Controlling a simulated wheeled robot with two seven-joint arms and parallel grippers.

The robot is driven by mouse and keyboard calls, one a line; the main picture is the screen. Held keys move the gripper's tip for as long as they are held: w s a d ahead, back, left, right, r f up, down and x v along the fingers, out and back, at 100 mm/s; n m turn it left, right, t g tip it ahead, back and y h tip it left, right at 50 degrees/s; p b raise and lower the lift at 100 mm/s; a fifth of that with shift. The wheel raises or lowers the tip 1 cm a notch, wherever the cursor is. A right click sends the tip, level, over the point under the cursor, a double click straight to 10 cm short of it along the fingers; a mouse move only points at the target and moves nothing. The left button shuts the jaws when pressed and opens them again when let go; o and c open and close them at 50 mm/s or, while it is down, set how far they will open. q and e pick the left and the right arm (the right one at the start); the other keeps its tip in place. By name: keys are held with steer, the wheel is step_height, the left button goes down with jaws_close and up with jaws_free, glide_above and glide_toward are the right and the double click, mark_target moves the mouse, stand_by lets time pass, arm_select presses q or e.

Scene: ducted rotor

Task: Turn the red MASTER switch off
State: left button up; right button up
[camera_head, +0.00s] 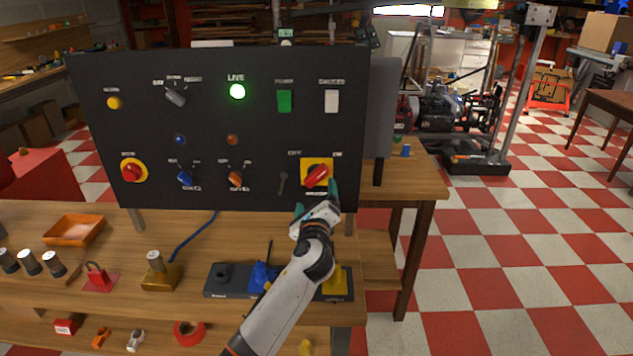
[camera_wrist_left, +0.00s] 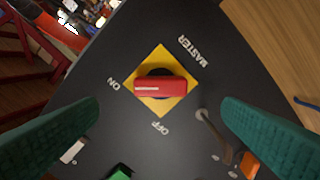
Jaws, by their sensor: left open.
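The red MASTER switch (camera_head: 316,176) is a rotary handle on a yellow square plate at the lower right of the black panel. In the left wrist view, the red handle (camera_wrist_left: 160,87) lies across the plate, its white-marked end pointing towards the ON label (camera_wrist_left: 113,84); the OFF label (camera_wrist_left: 160,127) is below. My left gripper (camera_head: 316,199) is just in front of and below the switch. Its green fingers are spread wide, one on each side of the handle in the left wrist view (camera_wrist_left: 160,112), with nothing between them and apart from the handle. My right gripper is out of view.
The panel (camera_head: 210,120) carries several other knobs and switches, and a lit green LIVE lamp (camera_head: 237,91). A small grey lever (camera_head: 282,182) sits just left of the switch. The wooden bench (camera_head: 200,240) below holds an orange tray (camera_head: 74,230) and a padlock (camera_head: 97,275).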

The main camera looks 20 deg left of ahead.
mark_target(316, 179)
arm_select(q)
steer(key=x, duration=0.7)
steer(key=shift+w+a+f, duration=0.1)
steer(key=shift+w, duration=0.25)
steer(key=c, duration=1)
steer(key=shift+b, duration=0.3)
